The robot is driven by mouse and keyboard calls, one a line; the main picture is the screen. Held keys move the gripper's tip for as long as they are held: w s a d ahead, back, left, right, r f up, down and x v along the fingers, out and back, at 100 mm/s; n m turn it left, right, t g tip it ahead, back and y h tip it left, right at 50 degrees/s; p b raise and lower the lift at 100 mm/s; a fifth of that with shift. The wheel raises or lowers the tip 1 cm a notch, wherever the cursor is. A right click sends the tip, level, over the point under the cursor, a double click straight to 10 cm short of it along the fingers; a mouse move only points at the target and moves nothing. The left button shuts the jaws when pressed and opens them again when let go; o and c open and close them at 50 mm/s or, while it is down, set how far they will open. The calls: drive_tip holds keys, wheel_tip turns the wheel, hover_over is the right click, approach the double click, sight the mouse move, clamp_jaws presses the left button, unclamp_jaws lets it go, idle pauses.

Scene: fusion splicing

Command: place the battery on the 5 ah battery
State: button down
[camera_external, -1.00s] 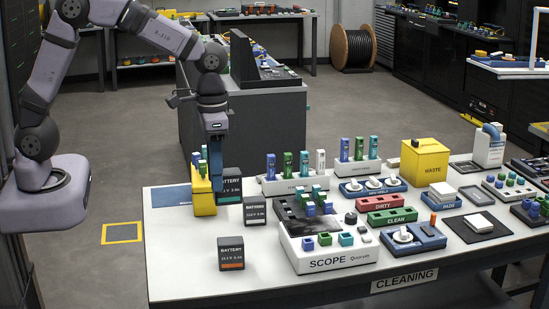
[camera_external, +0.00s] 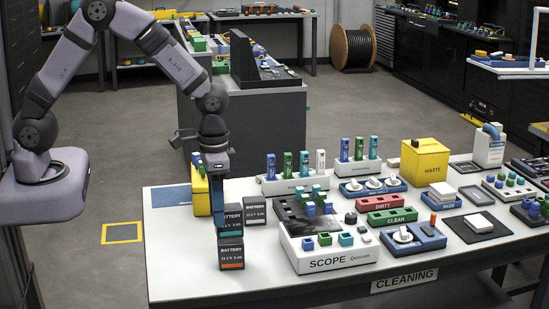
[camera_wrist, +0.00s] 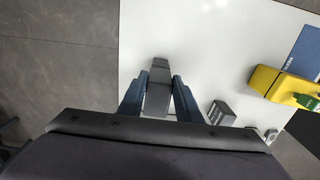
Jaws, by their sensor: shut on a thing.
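My gripper (camera_external: 218,188) is shut on a dark battery (camera_external: 231,220) with a teal stripe, over the table's left front part. In the wrist view my gripper (camera_wrist: 158,88) has its blue fingers on both sides of the held battery (camera_wrist: 158,97). Directly below it in the external view is another dark battery (camera_external: 231,256) with an orange stripe, standing on the table. The two look stacked or nearly so; I cannot tell whether they touch. The lower battery is hidden in the wrist view. The small ratings on the labels are hard to read.
A third battery (camera_external: 255,211) stands close to the right of the held one. A yellow holder (camera_external: 201,194) is behind. The white SCOPE unit (camera_external: 330,257) stands to the right. The table (camera_external: 180,270) is bare at the front left.

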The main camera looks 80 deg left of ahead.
drive_tip(key=shift+f, duration=0.65)
drive_tip(key=c, duration=1.3)
unclamp_jaws()
wheel_tip(320, 180, up, 12)
drive_tip(key=b, duration=0.3)
drive_tip(key=s+a+f, duration=0.1)
drive_tip(key=s+f, duration=0.1)
drive_tip(key=s, duration=0.3)
drive_tip(key=s+a+f, duration=0.1)
drive_tip(key=s+f, duration=0.2)
drive_tip(key=s, duration=0.3)
drive_tip(key=s+a+f, duration=0.1)
drive_tip(key=s+f, duration=0.1)
drive_tip(key=s, duration=0.4)
drive_tip(key=shift+s+f, duration=0.15)
drive_tip(key=shift+f, duration=0.15)
